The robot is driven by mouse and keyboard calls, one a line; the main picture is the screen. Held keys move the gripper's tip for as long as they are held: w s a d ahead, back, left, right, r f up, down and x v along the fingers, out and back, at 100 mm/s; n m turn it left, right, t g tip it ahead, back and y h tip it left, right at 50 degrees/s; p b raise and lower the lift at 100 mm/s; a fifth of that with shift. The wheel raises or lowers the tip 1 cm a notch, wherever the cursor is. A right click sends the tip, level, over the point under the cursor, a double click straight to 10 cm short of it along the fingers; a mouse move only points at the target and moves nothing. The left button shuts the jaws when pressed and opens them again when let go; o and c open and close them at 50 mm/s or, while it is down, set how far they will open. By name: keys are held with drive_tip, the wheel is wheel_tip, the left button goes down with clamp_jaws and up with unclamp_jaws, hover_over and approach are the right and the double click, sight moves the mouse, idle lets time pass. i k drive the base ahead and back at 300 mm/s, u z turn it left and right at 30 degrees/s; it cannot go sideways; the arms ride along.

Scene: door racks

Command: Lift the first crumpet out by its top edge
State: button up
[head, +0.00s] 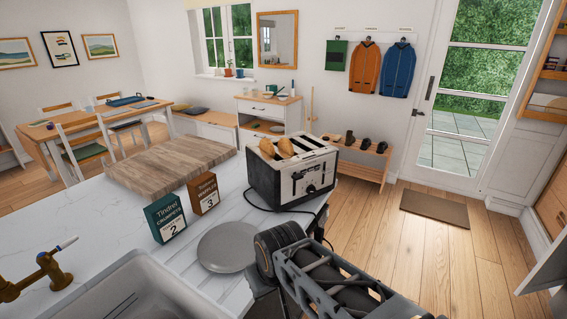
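A black and silver toaster (300,180) stands on the white counter near its right edge. Two golden-brown pieces stick up from its slots: a left piece (267,147) and a right piece (286,146). Their lower parts are hidden inside the toaster. I cannot tell from here which is the first crumpet. Links of my arm show at the bottom, right of the plate and in front of the toaster; my gripper's fingers are not visible.
A green crumpets box (166,218) and a brown waffles box (203,193) stand left of the toaster. A grey plate (228,247) lies empty in front. A wooden board (170,165) lies behind the boxes. The sink (130,290) and brass tap (40,272) are at lower left.

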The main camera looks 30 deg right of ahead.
sight(267, 145)
drive_tip(key=z, duration=2.25)
drive_tip(key=i, duration=1.85)
drive_tip(key=u, duration=1.9)
